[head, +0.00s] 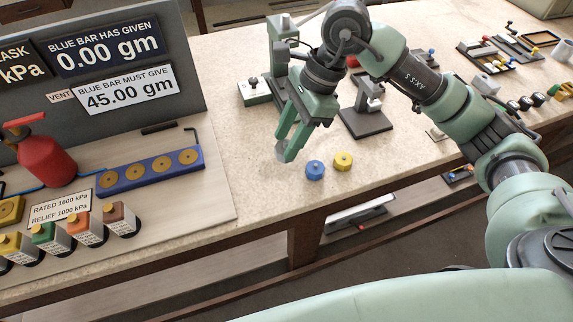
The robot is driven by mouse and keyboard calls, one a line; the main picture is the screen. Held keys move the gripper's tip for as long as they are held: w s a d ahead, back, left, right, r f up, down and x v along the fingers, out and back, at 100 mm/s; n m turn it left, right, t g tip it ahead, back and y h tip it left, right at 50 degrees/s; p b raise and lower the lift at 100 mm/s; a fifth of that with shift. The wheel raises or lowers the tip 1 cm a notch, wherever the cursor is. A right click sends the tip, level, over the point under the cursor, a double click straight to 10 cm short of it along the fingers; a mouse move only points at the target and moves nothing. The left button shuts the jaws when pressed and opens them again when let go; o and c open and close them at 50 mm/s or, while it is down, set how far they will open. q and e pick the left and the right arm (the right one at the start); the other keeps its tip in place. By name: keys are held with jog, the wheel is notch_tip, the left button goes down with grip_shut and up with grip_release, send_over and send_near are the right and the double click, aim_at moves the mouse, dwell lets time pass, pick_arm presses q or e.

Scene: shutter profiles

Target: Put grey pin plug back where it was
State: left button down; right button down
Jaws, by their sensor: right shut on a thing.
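My right gripper (287,148) reaches down from above, over the table near its front edge. It is shut on a small grey thing (281,153) at the fingertips, mostly hidden by the fingers; it looks like the grey pin plug. A blue plug (315,170) and a yellow plug (343,161) stand on the table just right of the fingertips, apart from them. I cannot tell whether the grey piece touches the table. My left gripper is not in view.
A panel board with a blue bar (150,173), a red tank (46,160) and several coloured bottles (84,228) fills the left. Green-and-grey fixtures (367,108) stand behind the gripper. Trays of small parts (485,55) lie at the back right. Bare table (410,150) lies right of the plugs.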

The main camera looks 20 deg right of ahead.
notch_tip(320, 180, down, 6)
jog(key=shift+f+p, duration=0.25)
jog(key=shift+p, duration=0.15)
notch_tip(320, 180, down, 3)
jog(key=shift+a+f+p, duration=0.1)
jog(key=shift+p, duration=0.25)
jog(key=shift+f, duration=0.4)
jog(key=shift+f, duration=0.2)
jog(key=c, duration=0.9)
grip_release()
jog(key=shift+o, duration=0.2)
jog(key=shift+r, duration=0.1)
